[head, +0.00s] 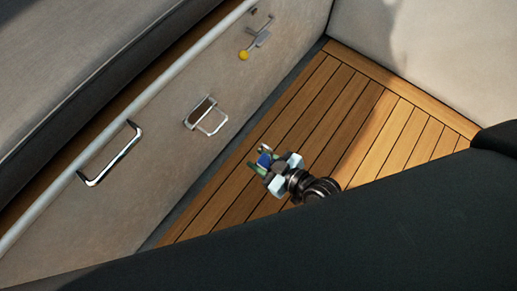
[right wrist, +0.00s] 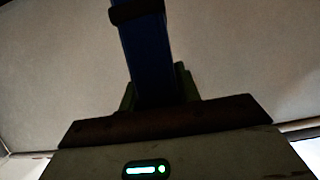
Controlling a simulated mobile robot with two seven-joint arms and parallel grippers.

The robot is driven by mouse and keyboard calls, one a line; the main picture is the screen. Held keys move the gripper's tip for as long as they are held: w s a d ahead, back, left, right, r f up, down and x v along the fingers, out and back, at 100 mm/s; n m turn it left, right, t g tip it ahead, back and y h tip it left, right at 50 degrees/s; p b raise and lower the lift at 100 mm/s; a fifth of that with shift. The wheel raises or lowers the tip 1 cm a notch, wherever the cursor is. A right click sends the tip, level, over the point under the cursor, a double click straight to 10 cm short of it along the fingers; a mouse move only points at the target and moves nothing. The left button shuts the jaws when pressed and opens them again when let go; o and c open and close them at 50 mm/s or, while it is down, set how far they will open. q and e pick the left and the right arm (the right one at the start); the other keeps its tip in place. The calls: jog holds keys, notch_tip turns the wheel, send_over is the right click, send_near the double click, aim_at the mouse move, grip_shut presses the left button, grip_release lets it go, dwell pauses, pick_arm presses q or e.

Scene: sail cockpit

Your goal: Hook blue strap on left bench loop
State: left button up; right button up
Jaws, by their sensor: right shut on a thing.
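My right gripper (head: 263,163) is over the slatted floor, right of the left bench. It is shut on the blue strap (head: 265,159), of which only a small patch shows in the head view. In the right wrist view the blue strap (right wrist: 147,60) runs up from between the fingers (right wrist: 158,92), with a dark band across its upper part. The left bench face (head: 165,145) carries a metal loop on a plate (head: 206,116). The strap is apart from this loop. My left gripper is not in view.
A chrome U-shaped handle (head: 110,155) is nearer on the bench face. The wooden floor (head: 345,110) is clear. A dark padded surface (head: 370,235) fills the lower right.

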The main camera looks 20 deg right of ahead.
jog(key=shift+w+d+f+b, duration=0.1)
jog(key=shift+w+f+b, duration=0.25)
jog(key=shift+f, duration=0.35)
jog(key=shift+w, duration=0.15)
jog(key=r+b+x, duration=0.2)
jog(key=b+x, duration=0.4)
jog(key=x, duration=0.8)
jog(key=shift+w+a, duration=0.35)
dwell(0.6)
